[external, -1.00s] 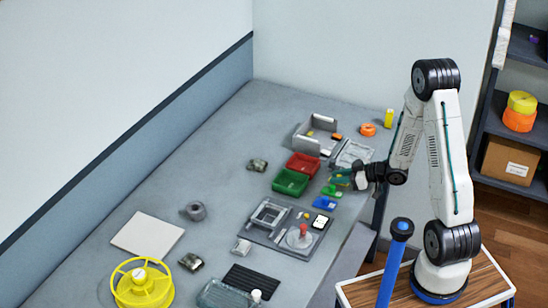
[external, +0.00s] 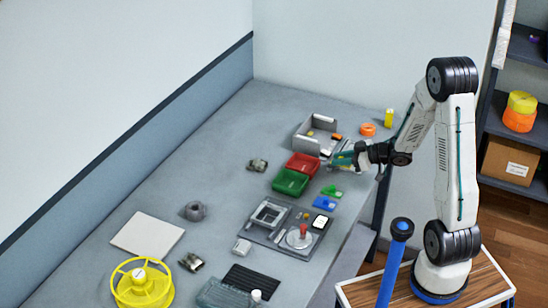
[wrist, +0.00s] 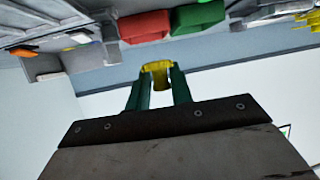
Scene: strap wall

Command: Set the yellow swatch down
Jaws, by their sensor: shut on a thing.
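My gripper (external: 344,158) is over the right edge of the bench, just right of the red bin. In the wrist view its green fingers (wrist: 158,85) are shut on the yellow swatch (wrist: 157,68), which sticks out past the fingertips. The swatch looks held clear of the bench; in the external view the gripper largely hides it. A green swatch (external: 331,191) and a blue swatch (external: 324,203) lie on the bench nearer the camera.
A red bin (external: 302,165) and a green bin (external: 290,182) stand left of my gripper. A grey open box (external: 308,143) is behind them. An orange ring (external: 367,130) and a yellow cylinder (external: 389,117) are at the far right. The bench's left middle is mostly clear.

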